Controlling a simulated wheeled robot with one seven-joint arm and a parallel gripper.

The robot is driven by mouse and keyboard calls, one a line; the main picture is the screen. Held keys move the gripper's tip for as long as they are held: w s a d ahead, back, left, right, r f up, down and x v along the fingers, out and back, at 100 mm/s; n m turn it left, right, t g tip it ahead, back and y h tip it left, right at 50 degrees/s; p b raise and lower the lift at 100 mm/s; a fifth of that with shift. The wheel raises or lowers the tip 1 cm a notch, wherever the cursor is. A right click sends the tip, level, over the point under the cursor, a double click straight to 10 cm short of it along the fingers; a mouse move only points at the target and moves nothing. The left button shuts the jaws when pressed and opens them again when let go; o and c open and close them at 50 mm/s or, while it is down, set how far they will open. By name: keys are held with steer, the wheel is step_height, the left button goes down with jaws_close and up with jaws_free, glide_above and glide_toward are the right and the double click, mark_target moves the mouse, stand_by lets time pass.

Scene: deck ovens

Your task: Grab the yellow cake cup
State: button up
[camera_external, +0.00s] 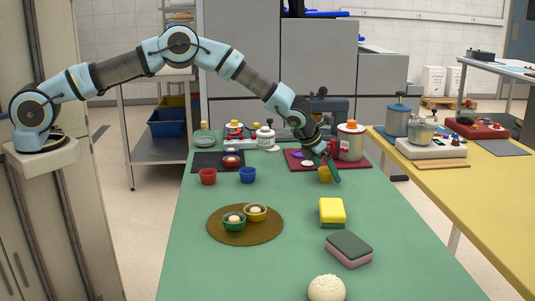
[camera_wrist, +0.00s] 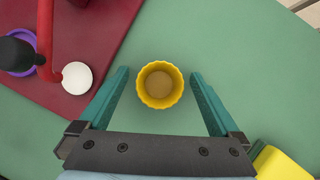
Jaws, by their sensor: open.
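The yellow cake cup (camera_wrist: 160,84) is an empty fluted cup standing upright on the green table. In the wrist view it lies between the fingers of my gripper (camera_wrist: 160,95), with a gap on both sides. In the external view the yellow cup (camera_external: 324,175) is by the front edge of the dark red mat. There my gripper (camera_external: 329,168) is right at the cup, and a teal finger covers part of its right side. My gripper is open and holds nothing.
The dark red mat (camera_wrist: 75,55) carries a white round item (camera_wrist: 77,76) and a purple ring. A yellow-and-green sponge (camera_external: 332,211) lies nearer the camera. Red (camera_external: 208,176) and blue (camera_external: 247,175) cups stand left. A brown round mat (camera_external: 245,237) holds two filled cups.

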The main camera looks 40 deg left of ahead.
steer(key=c, duration=1.4)
